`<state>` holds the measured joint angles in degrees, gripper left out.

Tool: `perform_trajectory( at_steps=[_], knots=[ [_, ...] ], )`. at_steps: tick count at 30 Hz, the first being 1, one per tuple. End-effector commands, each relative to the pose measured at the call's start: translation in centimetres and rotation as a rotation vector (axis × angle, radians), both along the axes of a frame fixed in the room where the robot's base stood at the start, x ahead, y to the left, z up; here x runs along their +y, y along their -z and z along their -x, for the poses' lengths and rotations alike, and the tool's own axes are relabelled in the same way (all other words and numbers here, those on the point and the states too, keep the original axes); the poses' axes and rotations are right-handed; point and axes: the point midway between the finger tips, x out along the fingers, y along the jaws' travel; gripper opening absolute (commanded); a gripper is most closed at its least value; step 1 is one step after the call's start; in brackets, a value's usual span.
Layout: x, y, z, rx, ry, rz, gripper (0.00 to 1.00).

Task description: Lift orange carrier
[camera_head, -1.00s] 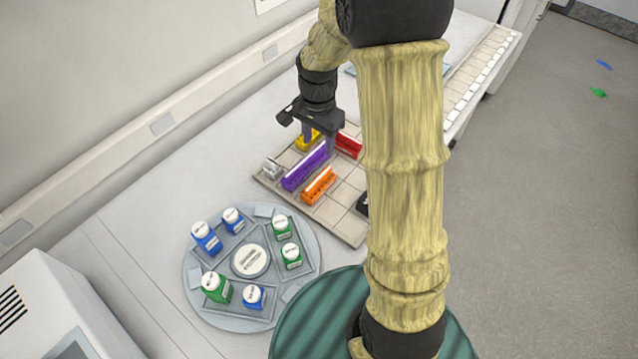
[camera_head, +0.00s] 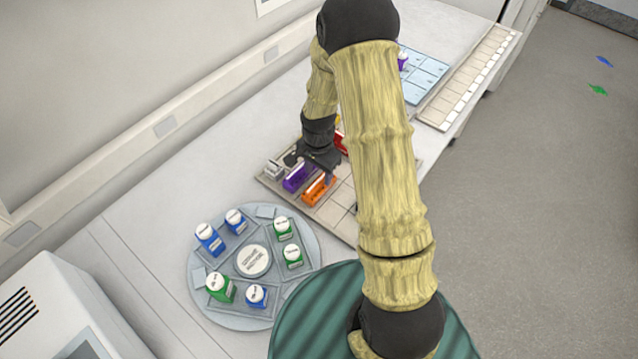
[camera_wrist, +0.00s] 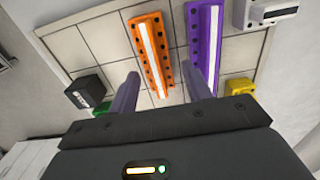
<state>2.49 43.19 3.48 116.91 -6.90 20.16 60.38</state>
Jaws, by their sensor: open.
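The orange carrier (camera_head: 317,190) is a slim block with a white top strip and a row of holes along its edges. It lies on the tiled tray (camera_head: 337,212). In the wrist view the orange carrier (camera_wrist: 150,52) lies between and ahead of my two finger lines. My gripper (camera_head: 318,162) is open and empty above the tray, just behind the carrier in the head view. In the wrist view my gripper (camera_wrist: 163,92) has one finger left of the carrier and the other over the near end of the purple carrier (camera_wrist: 206,45). I cannot tell the height gap.
A white-grey block (camera_wrist: 268,13) and a yellow block (camera_wrist: 240,86) lie beyond the purple carrier. A black block (camera_wrist: 86,92) stands on the other side. A red block (camera_head: 341,142) is partly hidden. A round bottle carousel (camera_head: 200,300) stands nearer on the bench.

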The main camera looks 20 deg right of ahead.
Motion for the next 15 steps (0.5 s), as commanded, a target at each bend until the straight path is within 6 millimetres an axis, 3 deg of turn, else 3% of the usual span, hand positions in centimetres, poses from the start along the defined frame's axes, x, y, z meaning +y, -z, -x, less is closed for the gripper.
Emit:
perform_trajectory(
  at_steps=[15],
  knots=[
    [-0.22, 1.02, 0.2, 0.004, 0.006, 0.0, 0.49]
  ],
)
